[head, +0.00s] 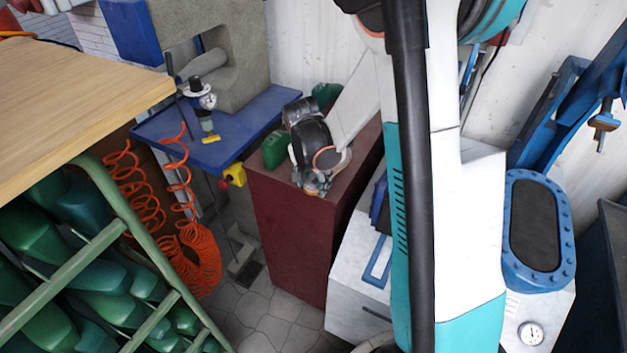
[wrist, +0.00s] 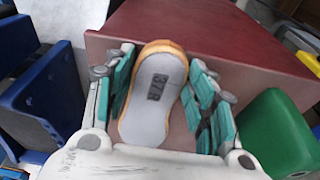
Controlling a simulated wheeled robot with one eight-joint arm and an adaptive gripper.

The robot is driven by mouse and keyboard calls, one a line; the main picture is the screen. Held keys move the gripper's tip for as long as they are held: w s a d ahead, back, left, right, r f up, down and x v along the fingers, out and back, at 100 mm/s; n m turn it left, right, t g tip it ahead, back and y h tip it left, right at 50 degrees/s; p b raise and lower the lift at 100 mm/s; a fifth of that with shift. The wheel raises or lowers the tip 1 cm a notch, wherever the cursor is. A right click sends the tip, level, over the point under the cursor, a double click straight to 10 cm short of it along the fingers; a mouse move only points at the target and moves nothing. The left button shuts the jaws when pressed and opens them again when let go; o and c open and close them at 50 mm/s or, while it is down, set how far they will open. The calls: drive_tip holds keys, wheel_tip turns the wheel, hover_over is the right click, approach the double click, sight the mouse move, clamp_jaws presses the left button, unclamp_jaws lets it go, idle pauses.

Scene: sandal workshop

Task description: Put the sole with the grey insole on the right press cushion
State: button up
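The sole with the grey insole (wrist: 158,85) has a tan edge and a dark "37R" mark. It is between the two teal-padded fingers of my gripper (wrist: 162,72) in the wrist view, over the dark red cabinet top. The pads are close along both sides of the sole; I cannot tell whether they press on it. In the head view my gripper (head: 315,187) is at the cabinet's near edge. The right press cushion (head: 535,225), a dark oval pad in a blue bolted rim, is bare. My arm hides part of the press.
The dark red cabinet (head: 290,230) bears green lasts (head: 275,150) beside my gripper. The pale press body (head: 357,285) has a gauge (head: 530,334). Blue press arms (head: 590,95) rise behind the right cushion. A wooden bench (head: 70,100) and orange coiled hose (head: 190,250) are at left.

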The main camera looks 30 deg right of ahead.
drive_tip(key=shift+c, duration=0.3)
drive_tip(key=shift+w+d+r+p, duration=0.3)
drive_tip(key=shift+d+r+p, duration=0.15)
drive_tip(key=shift+r, duration=0.1)
drive_tip(key=shift+w+d+r+p, duration=0.3)
drive_tip(key=shift+d+r, duration=0.1)
drive_tip(key=shift+r, duration=0.1)
